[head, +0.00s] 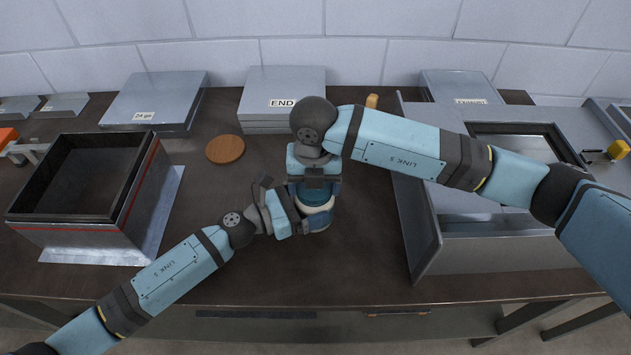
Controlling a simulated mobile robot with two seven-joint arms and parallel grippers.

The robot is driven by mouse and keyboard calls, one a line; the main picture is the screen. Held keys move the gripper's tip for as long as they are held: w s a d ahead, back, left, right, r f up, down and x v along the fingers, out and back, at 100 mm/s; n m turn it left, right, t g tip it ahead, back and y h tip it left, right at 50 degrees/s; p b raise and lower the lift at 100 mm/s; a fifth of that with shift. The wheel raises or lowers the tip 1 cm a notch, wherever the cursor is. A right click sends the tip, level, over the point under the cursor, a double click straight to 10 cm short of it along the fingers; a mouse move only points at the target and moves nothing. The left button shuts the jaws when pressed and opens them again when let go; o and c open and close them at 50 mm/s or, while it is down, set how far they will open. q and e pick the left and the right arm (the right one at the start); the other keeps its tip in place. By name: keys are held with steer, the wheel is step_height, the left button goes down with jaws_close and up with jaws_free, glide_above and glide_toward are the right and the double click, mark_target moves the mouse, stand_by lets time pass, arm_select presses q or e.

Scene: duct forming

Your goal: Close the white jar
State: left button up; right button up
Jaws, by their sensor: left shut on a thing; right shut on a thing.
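The white jar (322,209) stands on the dark table near the middle, mostly hidden by my two grippers. A pale band of it shows, with blue parts around it. My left gripper (297,213) reaches in from the left and is shut on the jar's side. My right gripper (314,186) points down from directly above the jar and is shut on the lid at its top. A teal surface shows between the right gripper and the pale band. The lid is largely covered, so I cannot tell how it sits on the jar.
A round wooden disc (225,149) lies to the left behind the jar. A dark open box (128,225) is at the left. A stack of grey panels marked END (283,88) stands behind. A metal duct piece with an upright flange (418,215) is close on the right. The table front is clear.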

steer(key=m, duration=0.4)
steer(key=shift+a, duration=0.1)
steer(key=o, duration=0.9)
steer(key=shift+r, duration=2.3)
steer(key=shift+c, duration=0.4)
